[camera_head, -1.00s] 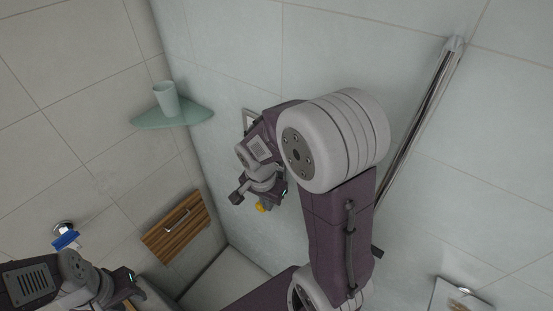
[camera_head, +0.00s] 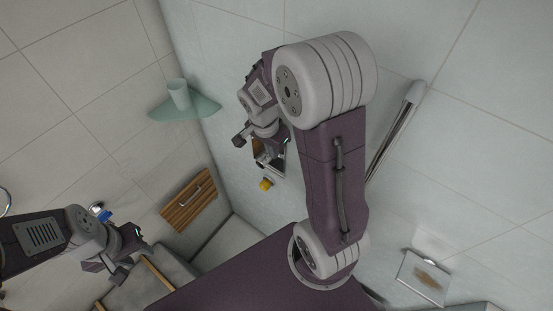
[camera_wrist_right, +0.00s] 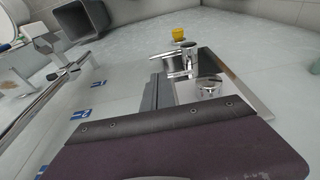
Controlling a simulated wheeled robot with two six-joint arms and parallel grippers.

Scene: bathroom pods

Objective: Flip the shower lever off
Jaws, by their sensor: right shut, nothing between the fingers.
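A chrome shower mixer (camera_wrist_right: 185,60) with a protruding lever sits on a shiny rectangular plate (camera_wrist_right: 234,82) in the right wrist view. In the head view, the plate (camera_head: 277,162) shows partly, behind my right gripper (camera_head: 264,152). My right gripper is shut and empty, and its dark fingers (camera_wrist_right: 158,90) reach up just left of the mixer in the wrist view. I cannot tell whether they touch the lever. My left gripper (camera_head: 122,268) is at the lower left of the head view, away from the mixer; its jaw opening is unclear.
A yellow object (camera_head: 265,184) is near the plate. A metal rail (camera_head: 395,135) and a holder (camera_head: 423,277) are on the right.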

